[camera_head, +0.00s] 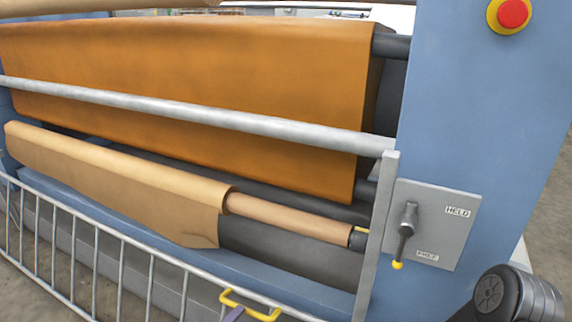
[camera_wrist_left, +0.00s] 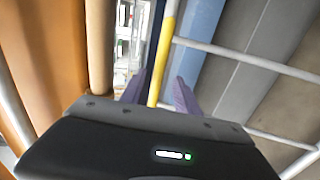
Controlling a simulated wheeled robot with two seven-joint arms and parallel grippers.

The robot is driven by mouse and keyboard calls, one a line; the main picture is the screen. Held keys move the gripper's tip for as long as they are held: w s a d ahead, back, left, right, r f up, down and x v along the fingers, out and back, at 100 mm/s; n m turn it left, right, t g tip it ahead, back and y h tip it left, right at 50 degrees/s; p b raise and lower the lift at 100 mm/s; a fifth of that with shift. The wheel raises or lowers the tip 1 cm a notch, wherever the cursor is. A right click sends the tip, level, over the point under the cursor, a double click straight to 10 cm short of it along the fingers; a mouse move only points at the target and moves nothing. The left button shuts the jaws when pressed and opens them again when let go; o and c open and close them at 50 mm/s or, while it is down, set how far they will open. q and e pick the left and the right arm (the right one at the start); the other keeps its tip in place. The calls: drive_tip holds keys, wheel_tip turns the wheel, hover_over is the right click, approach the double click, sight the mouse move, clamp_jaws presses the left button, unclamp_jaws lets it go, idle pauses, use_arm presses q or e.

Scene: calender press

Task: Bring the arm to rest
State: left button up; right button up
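My left gripper (camera_wrist_left: 162,76) is open in the left wrist view, its two purple fingers apart. A yellow bar (camera_wrist_left: 166,40) runs between them, with a gap visible on each side. In the head view a yellow handle (camera_head: 262,316) sits on top of the low barred gate (camera_head: 120,257), and a purple finger (camera_head: 236,313) shows beside it at the bottom edge. The rest of my left arm is out of that view. A dark arm link (camera_head: 515,296), mine, shows at the lower right; no right gripper is seen.
A steel rail (camera_head: 190,109) crosses in front of the orange web (camera_head: 200,75). Below lies a roll with brown sheet (camera_head: 120,180). A lever (camera_head: 406,232) hangs on a grey plate marked HELD. A red stop button (camera_head: 512,13) is on the blue housing (camera_head: 480,100).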

use_arm(q)
drive_tip(key=s+d+f+m+g+y, duration=0.1)
drive_tip(key=s+d+f+m+g, duration=0.15)
drive_tip(key=s+f+g, duration=0.45)
drive_tip(key=s+d+f+m+g, duration=0.2)
drive_tip(key=s+f+m, duration=0.15)
drive_tip(key=s, duration=0.75)
drive_tip(key=s+d+f+m+g+y, duration=0.15)
drive_tip(key=s+f+m+g, duration=0.3)
drive_tip(key=s, duration=0.45)
drive_tip(key=d+r+p, duration=0.1)
drive_tip(key=r+p, duration=1.2)
drive_tip(key=d+r+m+p, duration=0.1)
drive_tip(key=d+r+p, duration=0.1)
drive_tip(key=r+p, duration=1)
drive_tip(key=shift+d+r+h+p, duration=0.35)
drive_tip(key=shift+r+h, duration=0.1)
drive_tip(key=shift+r, duration=0.3)
drive_tip(key=shift+w+a, duration=0.1)
